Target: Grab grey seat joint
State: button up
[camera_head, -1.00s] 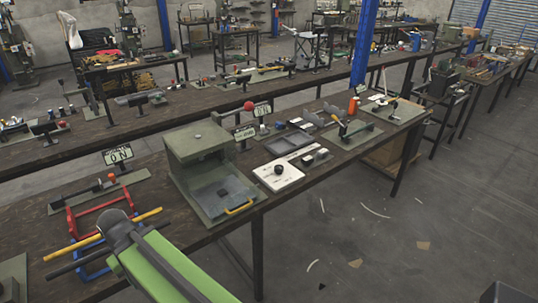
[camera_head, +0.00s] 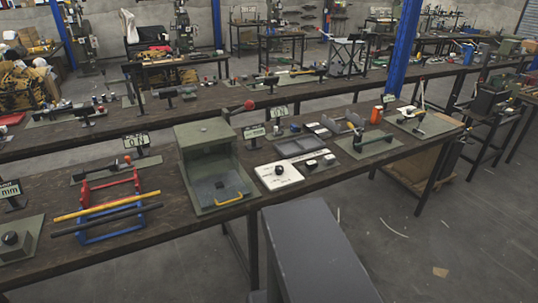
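I cannot pick out for certain which part is the grey seat joint. A grey-green box-shaped housing (camera_head: 203,135) stands open at the front on the near workbench. Its base has a dark grey plate with a small dark piece (camera_head: 221,184) on it and a yellow handle (camera_head: 231,200) at the front edge. A shallow grey tray (camera_head: 299,146) lies to its right, behind a white panel with a black knob (camera_head: 279,170). My gripper is not in view.
A red and blue rack (camera_head: 103,193) holds a yellow bar and a dark bar at the left. An orange bottle (camera_head: 376,115) stands at the bench's back right. A large grey boxy shape fills the lower middle and hides floor and bench legs. Open floor lies right of it.

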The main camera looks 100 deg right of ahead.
aim_at(331, 158)
jog(key=u, duration=0.3)
jog(key=k, duration=2.75)
jog(key=z, duration=1.3)
jog(key=i, duration=1)
jog(key=u, duration=0.1)
